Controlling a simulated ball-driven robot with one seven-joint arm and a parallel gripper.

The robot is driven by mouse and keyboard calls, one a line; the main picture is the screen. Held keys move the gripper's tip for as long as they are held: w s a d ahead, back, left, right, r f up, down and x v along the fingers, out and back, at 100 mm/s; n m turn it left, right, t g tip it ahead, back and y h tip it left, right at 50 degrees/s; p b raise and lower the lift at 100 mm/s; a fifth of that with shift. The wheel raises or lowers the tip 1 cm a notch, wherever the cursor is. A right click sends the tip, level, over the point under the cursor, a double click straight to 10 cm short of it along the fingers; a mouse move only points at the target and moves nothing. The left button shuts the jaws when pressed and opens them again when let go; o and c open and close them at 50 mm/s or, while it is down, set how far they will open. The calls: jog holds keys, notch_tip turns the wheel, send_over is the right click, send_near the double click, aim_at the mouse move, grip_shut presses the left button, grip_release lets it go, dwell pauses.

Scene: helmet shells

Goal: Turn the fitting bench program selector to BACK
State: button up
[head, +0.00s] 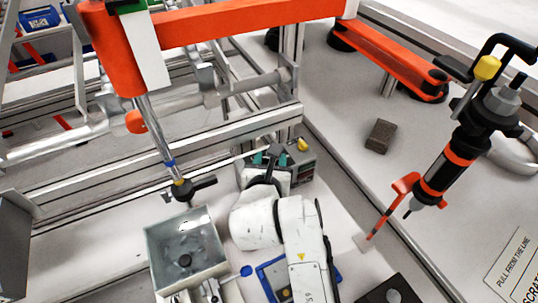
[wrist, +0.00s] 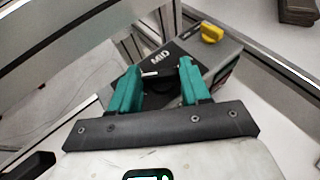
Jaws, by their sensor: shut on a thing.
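The program selector is a dark knob (wrist: 166,79) with a white pointer mark, on top of a dark grey box (wrist: 215,55). The word MID is printed on the box top beside the knob. The white mark points to the left in the wrist view, just below MID; no BACK label can be read. My gripper (wrist: 164,82) has two teal fingers, one on each side of the knob, and is shut on it. In the head view my gripper (head: 266,160) is at the box (head: 302,168), and my arm and wrist hide most of the knob.
A yellow button (wrist: 212,32) stands on the box near the knob. Metal rails (head: 150,160) run behind. A grey open bin (head: 187,250) is left of my arm, below a hanging rod with a black handle (head: 195,188). A dark block (head: 381,136) lies at right.

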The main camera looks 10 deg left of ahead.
jog(key=shift+n+y, duration=0.4)
jog(key=shift+y, duration=0.1)
jog(key=o, duration=1.1)
jog(key=shift+c, duration=0.2)
jog(key=b+v, duration=0.1)
jog(key=v, duration=1)
jog(key=shift+b, duration=0.4)
jog(key=shift+w, duration=0.1)
jog(key=shift+f, duration=0.1)
